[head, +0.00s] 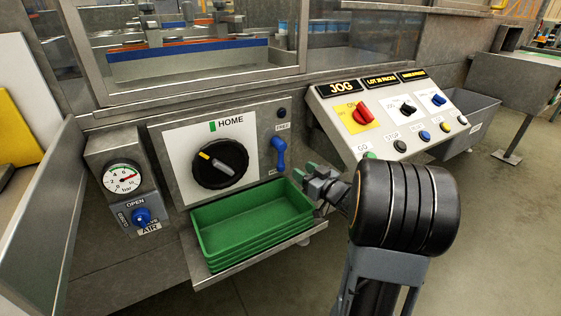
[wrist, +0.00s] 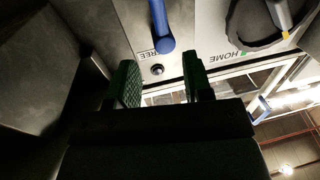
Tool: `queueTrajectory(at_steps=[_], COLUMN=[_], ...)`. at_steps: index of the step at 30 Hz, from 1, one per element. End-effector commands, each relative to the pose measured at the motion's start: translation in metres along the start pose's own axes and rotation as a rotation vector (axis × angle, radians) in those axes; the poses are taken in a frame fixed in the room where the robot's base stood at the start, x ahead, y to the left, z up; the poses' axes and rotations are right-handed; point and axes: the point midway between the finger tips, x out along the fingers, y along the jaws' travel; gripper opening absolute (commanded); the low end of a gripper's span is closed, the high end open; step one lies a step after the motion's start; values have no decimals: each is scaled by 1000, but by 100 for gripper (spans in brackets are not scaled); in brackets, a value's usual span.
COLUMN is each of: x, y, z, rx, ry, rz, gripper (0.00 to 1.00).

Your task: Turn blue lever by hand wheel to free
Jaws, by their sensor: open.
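The blue lever (head: 279,152) sits on the grey panel right of the black hand wheel (head: 219,164). Its handle points down, away from the FREE label (head: 283,127) above it and toward a lower label too small to read. My gripper (head: 306,171) is open and empty, just right of and below the lever, apart from it. In the wrist view, which is upside down, the lever (wrist: 160,28) lies beyond the gap between my green-padded fingers (wrist: 160,72). The hand wheel (wrist: 272,22) is at upper right there. The wheel's yellow mark points to upper left in the head view.
Green stacked trays (head: 255,228) stand on a shelf below the wheel, close to my gripper. A sloped control box (head: 385,110) with knobs and buttons juts out at right. A pressure gauge (head: 122,178) and blue air valve (head: 142,216) are at left.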

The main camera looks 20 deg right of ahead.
Motion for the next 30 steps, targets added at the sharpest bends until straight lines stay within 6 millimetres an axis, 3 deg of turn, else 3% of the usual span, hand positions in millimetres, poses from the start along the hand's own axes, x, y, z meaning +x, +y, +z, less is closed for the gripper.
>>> queueTrajectory(at_steps=[9,15,21,30], x=[63,93,109,115], y=[-2,-1,0,0], z=[2,2,1,0], rx=[0,-1,-1,0], ry=[0,0,-1,-1], rz=[-3,0,1,2], gripper=[46,46,46,46])
